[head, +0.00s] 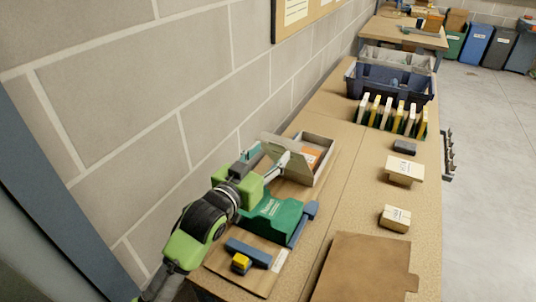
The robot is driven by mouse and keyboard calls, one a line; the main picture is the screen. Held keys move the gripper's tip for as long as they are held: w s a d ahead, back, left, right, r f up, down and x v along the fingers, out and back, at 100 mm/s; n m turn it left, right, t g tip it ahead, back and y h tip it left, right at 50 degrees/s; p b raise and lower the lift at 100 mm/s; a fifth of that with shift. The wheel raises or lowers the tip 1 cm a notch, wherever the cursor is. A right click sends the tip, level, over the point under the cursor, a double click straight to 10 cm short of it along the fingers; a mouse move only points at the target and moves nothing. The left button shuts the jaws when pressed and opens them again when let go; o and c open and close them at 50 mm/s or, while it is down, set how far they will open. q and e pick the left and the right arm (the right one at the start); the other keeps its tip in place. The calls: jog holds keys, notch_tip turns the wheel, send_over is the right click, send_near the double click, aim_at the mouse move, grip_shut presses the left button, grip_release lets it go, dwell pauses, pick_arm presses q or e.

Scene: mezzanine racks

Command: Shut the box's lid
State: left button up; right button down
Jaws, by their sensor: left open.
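The box (322,172) is a small pale grey box on the wooden bench, near the block wall. Its lid (292,153) stands raised and tilted on the side toward my left arm, so the box is open. An orange item (311,157) shows inside. My left gripper (270,157) is open at the lid's near side, with its light fingers apart. I cannot tell whether a finger touches the lid. My right gripper is not in view.
A green item (273,219) and a blue bar with a yellow block (241,262) lie below my left gripper. Bare bench lies right of the box.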

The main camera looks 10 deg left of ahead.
pick_arm(q)
jog(key=shift+p, duration=0.4)
jog(key=shift+d+f+b, duration=0.1)
jog(key=shift+f+b, duration=0.15)
jog(key=shift+b, duration=0.05)
jog(key=c, duration=0.9)
jog(key=n+b, duration=0.1)
jog(key=d+f+h+b, duration=0.1)
jog(key=f+n+t+b, duration=0.1)
jog(key=shift+s+d+f+n+h, duration=0.2)
jog(key=shift+s+d+n+h, duration=0.1)
jog(key=shift+h, duration=0.1)
grip_shut()
jog(key=n+t+h+b, duration=0.1)
jog(key=n+t+b, duration=0.7)
jog(key=n, duration=0.8)
send_near(277, 145)
jog(key=shift+m+g, duration=0.3)
jog(key=shift+g, duration=0.3)
jog(key=x, duration=0.3)
jog(key=r+p+x, duration=0.1)
jog(key=x, duration=0.1)
jog(key=shift+a+r, duration=0.1)
jog(key=shift+r, duration=0.05)
jog(key=shift+w+d+r, duration=0.2)
jog(key=shift+w+r, duration=0.05)
jog(key=shift+w, duration=0.25)
